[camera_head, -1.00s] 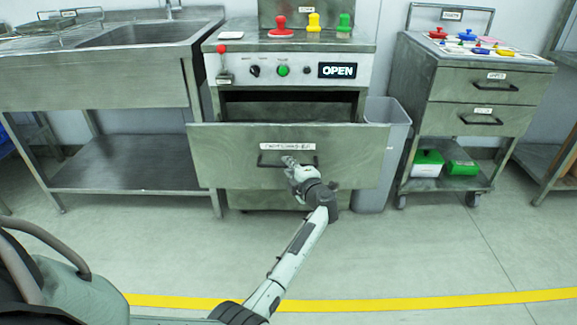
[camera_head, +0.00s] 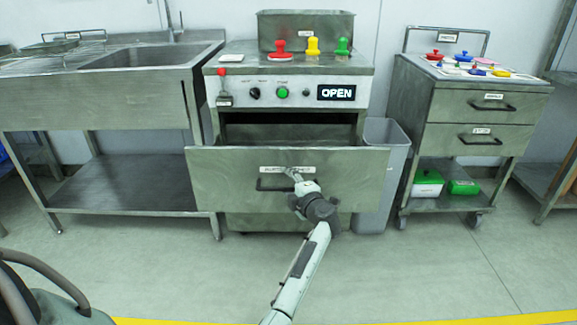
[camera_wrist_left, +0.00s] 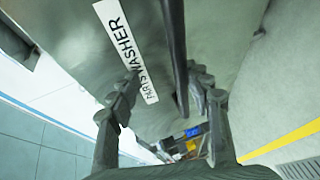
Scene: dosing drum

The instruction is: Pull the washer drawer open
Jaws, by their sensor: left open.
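The parts washer drawer (camera_head: 220,180) stands out from its cabinet, with a dark gap showing behind its front. Its dark bar handle (camera_head: 262,184) sits below a white label (camera_head: 270,169). My left gripper (camera_head: 294,175) is at the right part of the handle and covers some of it. In the left wrist view the open fingers (camera_wrist_left: 165,92) have the handle bar (camera_wrist_left: 176,45) running between them, nearer the right finger. Contact with the bar cannot be told. The PARTS WASHER label (camera_wrist_left: 125,50) lies beside the left finger. My right gripper is out of view.
An OPEN display (camera_head: 336,93) and knobs are on the cabinet above the drawer. A grey bin (camera_head: 385,170) stands close to the drawer's right side. A sink table (camera_head: 100,105) is left, a drawer cart (camera_head: 470,110) right. The floor in front is clear.

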